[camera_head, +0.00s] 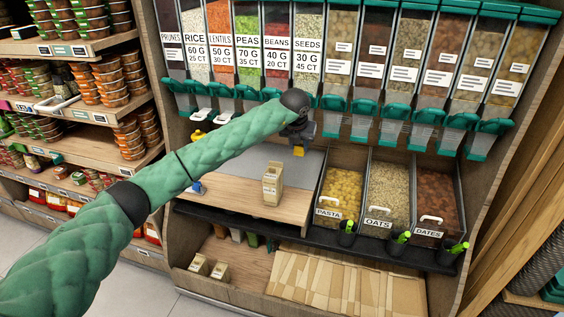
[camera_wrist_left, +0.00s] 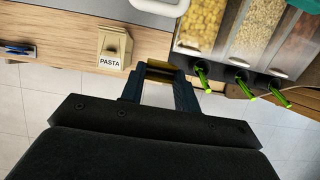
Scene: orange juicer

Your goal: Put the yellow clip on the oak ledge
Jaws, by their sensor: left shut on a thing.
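My left gripper (camera_head: 299,142) reaches in from the left and is shut on the yellow clip (camera_head: 298,151), which shows just below the fingers. In the left wrist view my left gripper (camera_wrist_left: 160,76) has the yellow clip (camera_wrist_left: 162,66) between its fingertips, partly hidden by them. The clip is held up near the right part of the counter. The oak ledge (camera_head: 235,200) is the light wooden front part of the counter, below and left of the clip; it also shows in the wrist view (camera_wrist_left: 65,45). My right gripper is not in view.
A paper pasta bag (camera_head: 272,184) stands on the ledge. A blue object (camera_head: 199,188) lies at its left. Bins of pasta (camera_head: 339,194), oats and dates stand right, with green-handled tools in front. Dispensers hang above. The ledge between the blue object and the bag is clear.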

